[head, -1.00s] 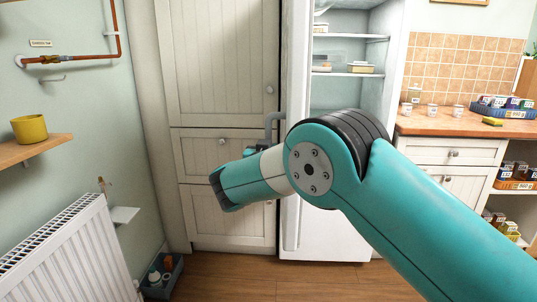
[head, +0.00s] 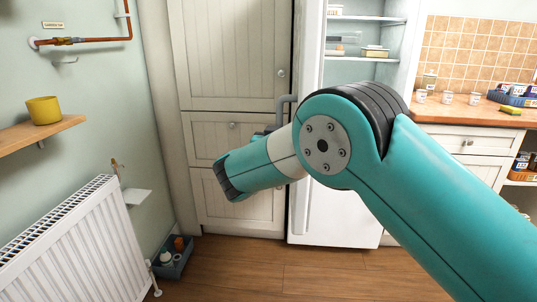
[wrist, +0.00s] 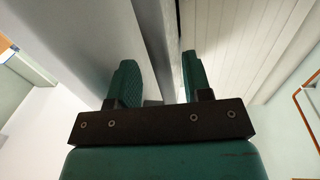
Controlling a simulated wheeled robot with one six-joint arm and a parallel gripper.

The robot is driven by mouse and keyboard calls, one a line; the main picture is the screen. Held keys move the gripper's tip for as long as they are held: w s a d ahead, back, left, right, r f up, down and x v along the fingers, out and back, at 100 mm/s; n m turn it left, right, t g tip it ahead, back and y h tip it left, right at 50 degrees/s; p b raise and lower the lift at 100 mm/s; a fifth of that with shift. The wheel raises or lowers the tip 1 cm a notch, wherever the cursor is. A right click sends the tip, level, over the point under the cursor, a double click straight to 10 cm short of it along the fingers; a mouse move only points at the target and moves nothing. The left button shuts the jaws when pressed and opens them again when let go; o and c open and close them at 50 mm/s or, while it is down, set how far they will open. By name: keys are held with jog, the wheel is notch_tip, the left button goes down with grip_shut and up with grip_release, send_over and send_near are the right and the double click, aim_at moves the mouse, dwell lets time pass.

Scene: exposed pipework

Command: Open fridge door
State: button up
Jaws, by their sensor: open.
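The white fridge door (head: 307,150) stands open, seen nearly edge-on, with the lit fridge interior (head: 365,70) to its right. A grey bar handle (head: 284,104) projects from the door's left side. My gripper is near the handle in the head view, mostly hidden behind my teal arm. In the wrist view my gripper (wrist: 160,82) is open, its two teal fingers apart. A grey strip runs between the fingers, and a large grey panel is on the left. I cannot tell whether the strip is handle or door edge, or whether the fingers touch it.
A tall cream cupboard (head: 232,60) stands left of the door. A white radiator (head: 75,245), a wooden shelf with a yellow pot (head: 43,111) and a copper pipe (head: 100,38) line the left wall. A wooden counter (head: 460,111) is on the right.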

jog(key=b+v, duration=0.2)
jog(key=v, duration=1.3)
jog(key=shift+w+r, duration=0.1)
